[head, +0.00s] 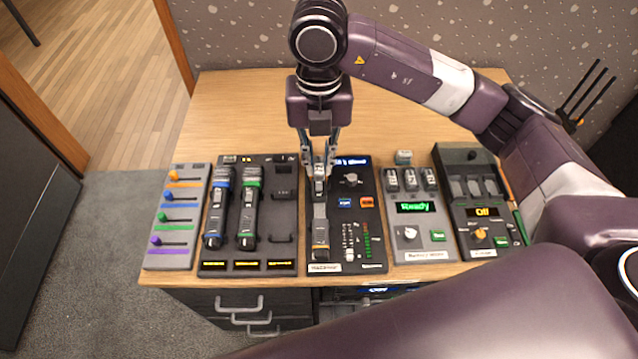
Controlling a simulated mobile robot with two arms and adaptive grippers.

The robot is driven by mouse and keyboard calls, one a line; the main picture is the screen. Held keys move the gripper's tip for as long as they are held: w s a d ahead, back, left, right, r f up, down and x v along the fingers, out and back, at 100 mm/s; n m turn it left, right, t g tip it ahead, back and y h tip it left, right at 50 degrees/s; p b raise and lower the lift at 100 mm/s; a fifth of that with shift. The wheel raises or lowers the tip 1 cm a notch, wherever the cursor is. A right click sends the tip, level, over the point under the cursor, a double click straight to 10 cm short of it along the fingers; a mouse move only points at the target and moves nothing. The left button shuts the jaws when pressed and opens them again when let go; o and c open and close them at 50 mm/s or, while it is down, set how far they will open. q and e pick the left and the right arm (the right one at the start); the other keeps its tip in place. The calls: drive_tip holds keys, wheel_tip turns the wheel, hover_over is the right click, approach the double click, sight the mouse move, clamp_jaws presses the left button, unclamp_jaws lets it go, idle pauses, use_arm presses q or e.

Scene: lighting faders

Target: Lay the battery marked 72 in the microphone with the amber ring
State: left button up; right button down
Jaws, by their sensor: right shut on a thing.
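My right gripper (319,172) points down over the upper end of the microphone with the amber ring (320,228), which lies lengthwise on the left part of a dark panel. An amber band shows near the microphone's lower end. Several batteries (410,180) with pale labels stand in the unit whose display reads "Ready"; their numbers are too small to read, so I cannot tell which is 72. My left gripper is not in view.
A rack at the left holds microphones with a blue ring (218,210) and a green ring (249,212); its third place is empty. A fader board (177,220) stands at the far left, an "Off" unit (482,212) at the right. The table's back (240,105) is clear.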

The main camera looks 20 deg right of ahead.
wheel_tip(320, 180, up, 2)
drive_tip(key=shift+r, duration=0.25)
drive_tip(key=shift+f, duration=0.1)
wheel_tip(320, 180, down, 6)
drive_tip(key=p, duration=0.6)
hover_over(320, 214)
wheel_tip(320, 214, down, 7)
drive_tip(key=shift+r, duration=0.1)
drive_tip(key=shift+f+b, duration=0.8)
drive_tip(key=shift+f, duration=0.3)
drive_tip(key=shift+w+f+b, duration=0.1)
drive_tip(key=shift+f+b, duration=1.2)
drive_tip(key=shift+f, duration=0.3)
drive_tip(key=shift+f+b, duration=0.5)
drive_tip(key=shift+b, duration=0.1)
